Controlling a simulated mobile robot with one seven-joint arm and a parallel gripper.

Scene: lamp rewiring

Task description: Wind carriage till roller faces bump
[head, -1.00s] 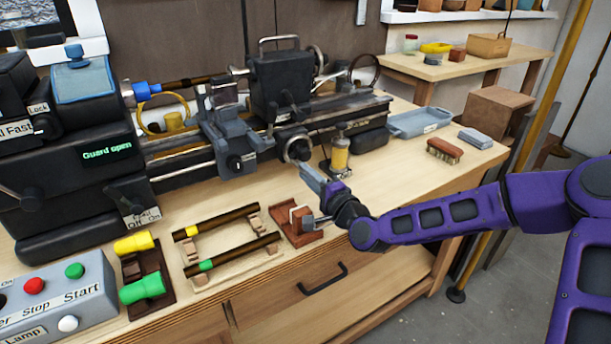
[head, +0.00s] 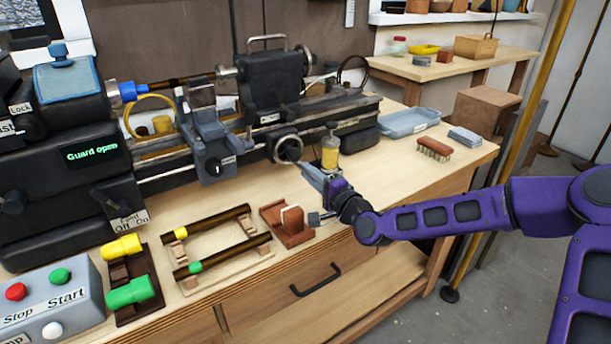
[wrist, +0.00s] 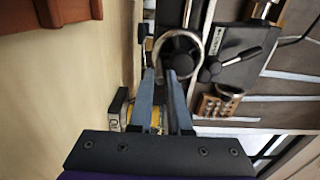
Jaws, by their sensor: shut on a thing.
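The lathe carriage (head: 210,145), grey-blue with a dark knob, sits on the bed left of the handwheel (head: 287,147). My gripper (head: 308,170) is at the handwheel's lower right; its jaws are shut on the wheel's grip, largely hidden by the fingers. In the wrist view the fingers (wrist: 160,76) reach the rim of the handwheel (wrist: 193,37), beside its dark hub. A dark bar (head: 185,83) runs from the blue collar (head: 128,91) towards the tailstock (head: 272,82). The roller faces and the bump are too small to tell apart.
A yellow bottle (head: 329,152) stands close behind my gripper. A red-brown block stand (head: 288,228) and a rack with two dark rods (head: 222,240) lie in front. A brush (head: 434,149) and blue tray (head: 408,122) are at right. The display reads "Guard open" (head: 92,152).

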